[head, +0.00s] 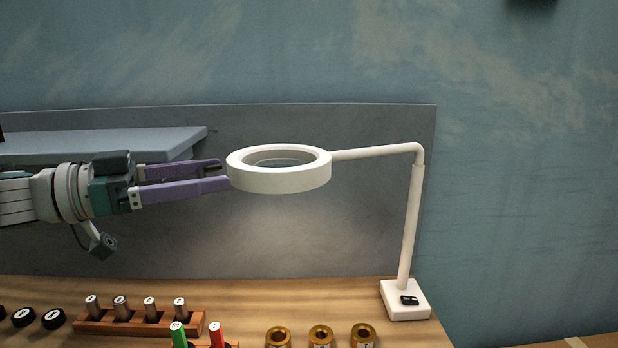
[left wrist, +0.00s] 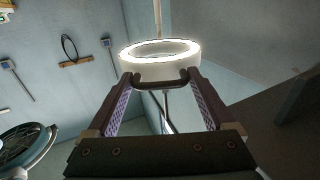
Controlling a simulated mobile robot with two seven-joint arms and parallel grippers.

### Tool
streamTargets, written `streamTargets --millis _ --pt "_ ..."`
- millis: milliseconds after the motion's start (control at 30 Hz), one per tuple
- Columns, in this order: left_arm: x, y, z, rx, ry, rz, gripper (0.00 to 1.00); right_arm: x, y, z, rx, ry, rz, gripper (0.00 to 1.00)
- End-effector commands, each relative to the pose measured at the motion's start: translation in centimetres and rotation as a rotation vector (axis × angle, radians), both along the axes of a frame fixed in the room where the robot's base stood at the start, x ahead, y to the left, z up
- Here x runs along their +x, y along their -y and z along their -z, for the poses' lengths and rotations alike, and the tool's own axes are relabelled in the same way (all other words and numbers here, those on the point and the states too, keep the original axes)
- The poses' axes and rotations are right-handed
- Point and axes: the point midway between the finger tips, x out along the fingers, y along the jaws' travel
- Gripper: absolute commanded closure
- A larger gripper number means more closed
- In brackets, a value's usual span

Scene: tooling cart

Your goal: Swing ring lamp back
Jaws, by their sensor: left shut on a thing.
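The white ring lamp (head: 282,181) is at the centre of the head view, its ring held out level to the left on a thin arm. The arm joins an upright white post (head: 410,230) on a square base (head: 392,300) with a small dark switch. My left gripper (head: 223,174) reaches in from the left, its purple fingers at the ring's left edge. In the left wrist view the ring lamp (left wrist: 130,64) glows, and a dark handle (left wrist: 160,85) on its near side spans between the fingertips. The gripper is shut on this handle. My right gripper is not in view.
A wooden rack (head: 97,326) with several metal cylinders stands on the wooden top below. Green (head: 178,334) and red (head: 216,335) cylinders and several brass rings (head: 320,336) are in front. A grey shelf (head: 100,143) lies behind my left arm. The space beneath the ring is clear.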

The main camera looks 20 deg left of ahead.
Motion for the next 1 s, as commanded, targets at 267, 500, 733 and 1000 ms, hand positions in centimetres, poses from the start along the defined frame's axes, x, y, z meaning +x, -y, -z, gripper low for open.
streamTargets --millis 267,500,733,1000 --pt "0.1 -0.1 0.0 0.000 -0.001 -0.005 0.04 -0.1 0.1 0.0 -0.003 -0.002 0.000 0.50" --pt "0.0 0.0 0.0 0.000 -0.001 -0.002 0.02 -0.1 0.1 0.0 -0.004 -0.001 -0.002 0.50" --pt "-1.8 -1.8 0.3 0.005 -0.005 -0.003 0.02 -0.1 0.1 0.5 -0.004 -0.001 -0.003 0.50" --pt "-5.7 -5.4 0.3 0.004 -0.006 -0.003 0.02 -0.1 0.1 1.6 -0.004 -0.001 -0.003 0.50"
